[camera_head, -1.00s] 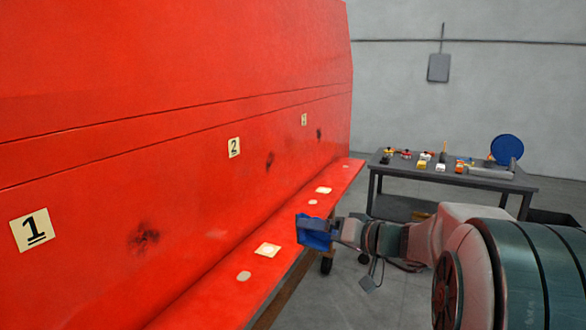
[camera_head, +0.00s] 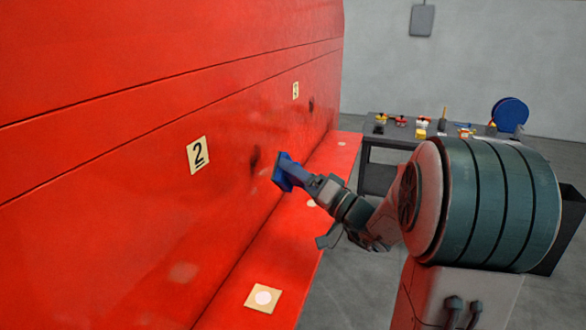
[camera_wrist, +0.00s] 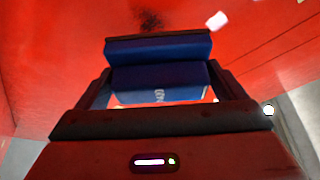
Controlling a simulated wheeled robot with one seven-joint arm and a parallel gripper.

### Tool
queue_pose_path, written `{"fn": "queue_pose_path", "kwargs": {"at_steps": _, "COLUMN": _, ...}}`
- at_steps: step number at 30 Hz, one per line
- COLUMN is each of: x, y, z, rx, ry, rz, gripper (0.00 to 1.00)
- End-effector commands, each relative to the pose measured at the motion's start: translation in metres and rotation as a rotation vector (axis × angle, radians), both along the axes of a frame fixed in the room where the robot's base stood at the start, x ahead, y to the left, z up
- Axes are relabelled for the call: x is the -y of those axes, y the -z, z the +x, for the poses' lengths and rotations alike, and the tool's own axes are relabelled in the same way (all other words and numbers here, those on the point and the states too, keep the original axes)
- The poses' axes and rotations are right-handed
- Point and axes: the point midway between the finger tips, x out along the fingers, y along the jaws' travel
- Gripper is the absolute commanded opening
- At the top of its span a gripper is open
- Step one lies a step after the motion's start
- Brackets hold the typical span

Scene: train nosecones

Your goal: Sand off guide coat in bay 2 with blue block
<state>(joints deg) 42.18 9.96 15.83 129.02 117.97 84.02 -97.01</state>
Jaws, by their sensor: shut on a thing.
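The blue block (camera_head: 283,172) is in my gripper (camera_head: 301,182), which is shut on it. In the wrist view the block (camera_wrist: 160,76) fills the space between the fingers. Its front face points at the red panel (camera_head: 110,190). The bay 2 label (camera_head: 198,154) is on the panel, left of the block. A dark smudge of guide coat (camera_head: 255,158) lies between label and block. It also shows just beyond the block in the wrist view (camera_wrist: 150,20). Whether the block touches the panel, I cannot tell.
A red ledge (camera_head: 285,262) runs along the panel's foot, with a tan square bearing a pale disc (camera_head: 263,297) on it. Another label (camera_head: 295,90) and dark mark (camera_head: 311,105) are farther along. A grey table (camera_head: 400,140) with several small items stands behind my arm.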

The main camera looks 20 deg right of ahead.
Motion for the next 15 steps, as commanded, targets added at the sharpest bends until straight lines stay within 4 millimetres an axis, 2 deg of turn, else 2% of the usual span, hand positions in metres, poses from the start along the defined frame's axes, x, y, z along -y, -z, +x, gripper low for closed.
{"fn": "queue_pose_path", "kwargs": {"at_steps": 15, "x": -0.04, "y": -0.002, "z": 0.028, "rx": 0.0, "ry": -0.003, "rz": 0.0, "gripper": 0.72}}
